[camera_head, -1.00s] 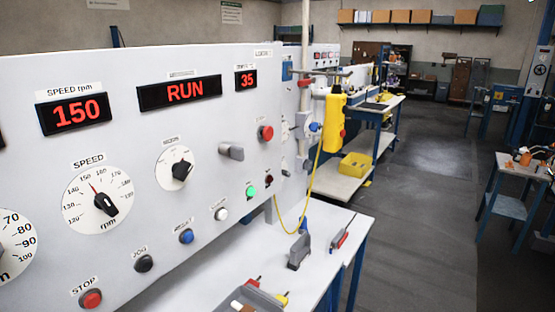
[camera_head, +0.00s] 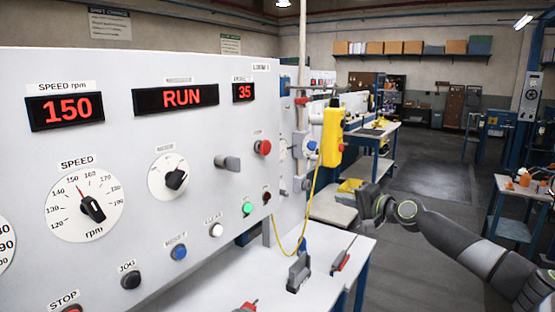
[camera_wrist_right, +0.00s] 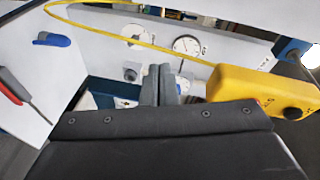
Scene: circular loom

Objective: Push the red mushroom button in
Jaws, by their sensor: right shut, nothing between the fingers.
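A red mushroom button (camera_head: 263,147) stands out from the right part of the grey control panel (camera_head: 215,125), under the small display reading 35. Another red button (camera_head: 72,308), labelled STOP, shows at the lower left, cut by the frame. My right gripper (camera_head: 372,203) is right of the panel, past the table's corner and apart from both buttons. Its fingers (camera_wrist_right: 158,84) are shut and empty in the right wrist view. I cannot make out the mushroom button in that view. My left gripper is not in view.
A yellow pendant (camera_head: 332,132) hangs on a yellow cable between the panel and my right arm; it looms close in the right wrist view (camera_wrist_right: 245,88). A grey selector handle (camera_head: 228,163) sits left of the mushroom button. Tools lie on the white table (camera_head: 335,240).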

